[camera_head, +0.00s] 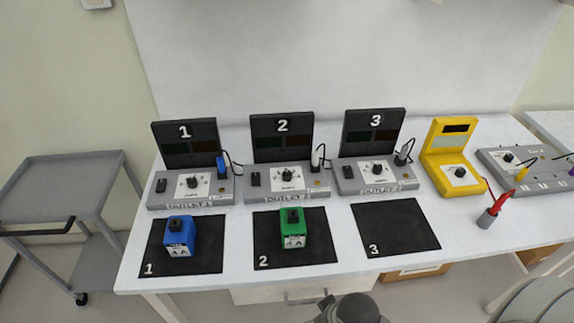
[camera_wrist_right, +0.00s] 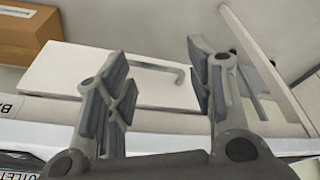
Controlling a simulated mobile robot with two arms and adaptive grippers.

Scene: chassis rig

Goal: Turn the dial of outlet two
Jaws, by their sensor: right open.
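Outlet two is a grey unit (camera_head: 282,192) with an upright dark panel marked 2 (camera_head: 283,138), in the middle of the row in the head view. Its dial (camera_head: 288,175) is a black knob on a white plate on the unit's top. A black switch sits left of the dial and a plug with a cable stands to its right. My right gripper is open and empty in the right wrist view (camera_wrist_right: 157,95), below the table's front edge, with a drawer front and handle behind it. Part of my arm shows at the bottom of the head view. My left gripper is not in view.
Outlet one (camera_head: 185,197) and outlet three (camera_head: 375,187) flank outlet two. A blue block (camera_head: 179,237) is on mat 1 and a green block (camera_head: 293,228) on mat 2; mat 3 (camera_head: 398,228) is bare. A yellow device (camera_head: 455,172) and red-handled tool (camera_head: 494,209) are at right.

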